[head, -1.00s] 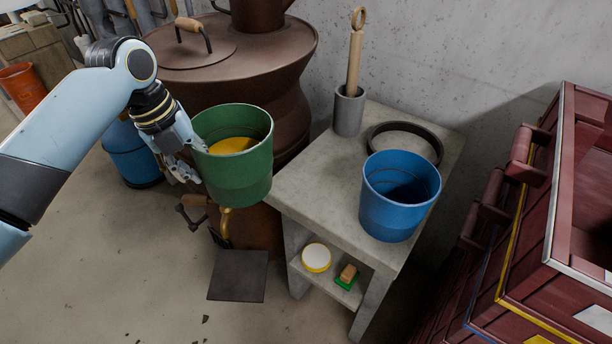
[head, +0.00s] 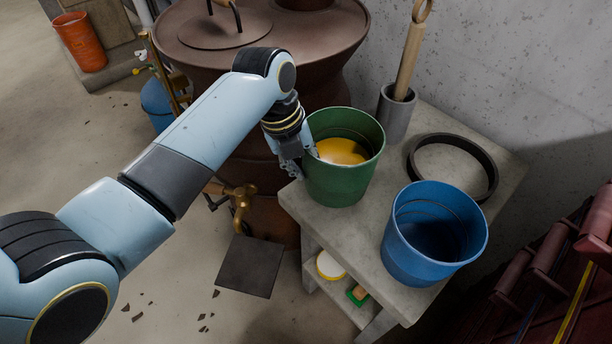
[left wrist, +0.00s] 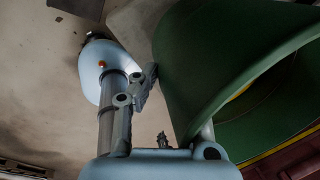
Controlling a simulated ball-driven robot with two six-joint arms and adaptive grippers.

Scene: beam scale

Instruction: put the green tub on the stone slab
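The green tub (head: 340,180), with yellow contents inside, is upright over the left end of the stone slab (head: 345,235), the grey top of a bench. I cannot tell whether its base touches the slab. My left gripper (head: 300,165) is at the tub's left side, shut on its wall. In the left wrist view the green tub (left wrist: 215,65) fills the right side, and one finger of my left gripper (left wrist: 160,110) shows outside the wall; the other is mostly hidden. My right gripper is out of view.
A blue tub (head: 430,240) stands close to the right on the slab. Behind are a dark ring (head: 455,140) and a grey cylinder (head: 396,115) holding a wooden handle. A brown metal vessel (head: 215,50) with a brass tap (head: 240,197) stands at the left.

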